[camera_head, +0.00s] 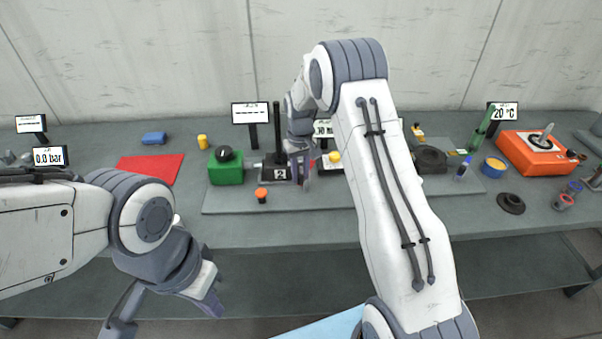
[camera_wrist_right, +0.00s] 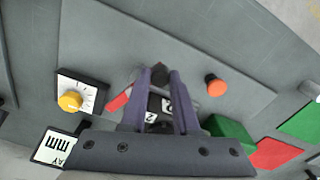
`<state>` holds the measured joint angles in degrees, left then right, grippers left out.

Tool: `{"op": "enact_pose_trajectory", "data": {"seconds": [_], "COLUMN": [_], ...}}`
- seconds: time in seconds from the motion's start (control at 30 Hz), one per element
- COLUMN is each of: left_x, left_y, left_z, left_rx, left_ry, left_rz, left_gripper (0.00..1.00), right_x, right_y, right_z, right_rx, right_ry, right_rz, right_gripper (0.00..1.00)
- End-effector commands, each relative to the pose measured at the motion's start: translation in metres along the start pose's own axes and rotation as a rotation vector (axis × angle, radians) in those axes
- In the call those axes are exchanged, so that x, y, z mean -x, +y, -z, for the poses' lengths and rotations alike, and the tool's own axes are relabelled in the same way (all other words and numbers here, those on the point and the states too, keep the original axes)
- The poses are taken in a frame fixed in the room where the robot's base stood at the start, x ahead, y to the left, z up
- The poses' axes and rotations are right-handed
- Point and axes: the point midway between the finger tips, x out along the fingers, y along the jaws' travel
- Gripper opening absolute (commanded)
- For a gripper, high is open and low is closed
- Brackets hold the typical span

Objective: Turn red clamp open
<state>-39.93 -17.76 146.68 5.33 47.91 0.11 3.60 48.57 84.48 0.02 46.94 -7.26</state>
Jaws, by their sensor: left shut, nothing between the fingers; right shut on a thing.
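My right gripper (camera_head: 301,165) points down at a black stand marked "2" (camera_head: 280,173) on the grey plate. In the right wrist view my right gripper's fingers (camera_wrist_right: 159,85) are shut on a dark part of the stand (camera_wrist_right: 156,106), which shows between them. A small red piece (camera_wrist_right: 118,101), possibly the red clamp's handle, shows beside one finger. The fingers hide most of the clamp, so I cannot tell its angle. My left gripper (camera_head: 211,301) is shut and empty, low in front of the table.
A green box (camera_head: 226,167) with a black knob and an orange button (camera_head: 261,194) stand near the "2" stand. A yellow knob (camera_wrist_right: 71,101) shows in the wrist view. A red mat (camera_head: 150,168) lies left; an orange device (camera_head: 540,153) stands right.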

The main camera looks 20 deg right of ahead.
Motion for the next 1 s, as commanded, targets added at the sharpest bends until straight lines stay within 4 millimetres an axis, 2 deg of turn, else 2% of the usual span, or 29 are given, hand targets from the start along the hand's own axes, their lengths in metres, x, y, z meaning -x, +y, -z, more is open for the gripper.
{"op": "enact_pose_trajectory", "data": {"seconds": [0.33, 0.73, 0.77, 0.8, 0.83, 1.0], "left_x": [-0.002, -0.002, -0.002, -0.002, -0.002, -0.002], "left_y": [0.0, 0.0, 0.0, 0.0, 0.0, 0.0], "left_z": [0.0, 0.0, 0.0, 0.0, 0.0, 0.0], "left_rx": [0.0, 0.0, 0.0, 0.0, 0.0, 0.0], "left_ry": [0.0, 0.0, 0.0, 0.0, 0.0, 0.0], "left_rz": [0.0, 0.0, 0.0, 0.0, 0.0, 0.0], "left_gripper": [0.0, 0.0, 0.0, 0.0, 0.0, 0.0], "right_x": [0.0, 0.001, 0.001, 0.001, 0.001, 0.001], "right_y": [-0.01, -0.011, -0.011, -0.011, -0.011, -0.011], "right_z": [0.014, 0.017, 0.017, 0.017, 0.017, 0.016], "right_rx": [-0.312, -0.361, -0.361, -0.361, -0.361, -0.36], "right_ry": [0.0, 0.002, 0.002, 0.002, 0.002, 0.001], "right_rz": [0.0, 0.0, 0.0, 0.0, 0.0, 0.0], "right_gripper": [0.0, 0.0, 0.4, 0.56, 0.59, 0.59]}}
